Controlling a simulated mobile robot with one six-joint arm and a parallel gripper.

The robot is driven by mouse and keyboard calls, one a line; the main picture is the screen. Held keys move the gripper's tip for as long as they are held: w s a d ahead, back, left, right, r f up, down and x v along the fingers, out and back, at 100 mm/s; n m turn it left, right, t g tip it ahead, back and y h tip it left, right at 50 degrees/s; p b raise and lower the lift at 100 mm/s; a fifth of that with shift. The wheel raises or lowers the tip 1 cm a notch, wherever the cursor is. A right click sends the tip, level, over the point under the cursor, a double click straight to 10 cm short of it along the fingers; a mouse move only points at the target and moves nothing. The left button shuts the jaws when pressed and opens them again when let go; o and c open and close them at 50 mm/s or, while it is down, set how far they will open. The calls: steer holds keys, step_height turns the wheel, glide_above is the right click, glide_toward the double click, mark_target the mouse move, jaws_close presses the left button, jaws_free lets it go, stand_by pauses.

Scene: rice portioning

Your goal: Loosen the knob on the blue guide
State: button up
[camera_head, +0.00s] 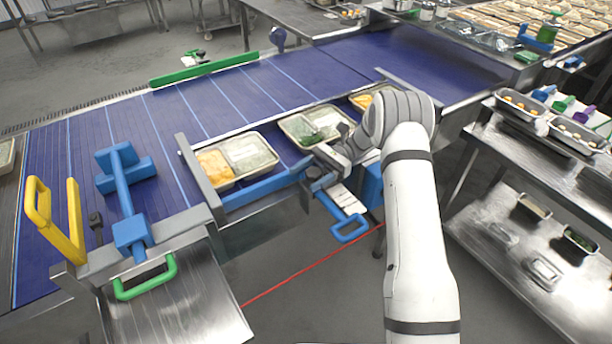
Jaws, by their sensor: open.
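A long blue guide bar (262,188) runs along the near edge of the conveyor, beside the food trays. At its right end is a dark, knob-like clamp (316,180), small and partly covered by my gripper. My gripper (322,168) is right at this clamp, at the end of my white arm, which reaches in from the lower right. Its jaws are open; whether they touch or surround the knob cannot be told. A blue handle (349,230) hangs just below and to the right of the clamp. Another blue fixture (122,190) stands over the belt at the left.
Trays of food (243,157) sit on the blue conveyor (215,110) behind the bar. A yellow handle (75,222) and a green handle (145,284) are at the left. Metal shelves (535,240) with containers stand at the right. Open floor lies below the clamp.

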mark_target(309, 176)
step_height(309, 176, up, 10)
steer(key=p, duration=0.9)
steer(key=shift+f, duration=0.1)
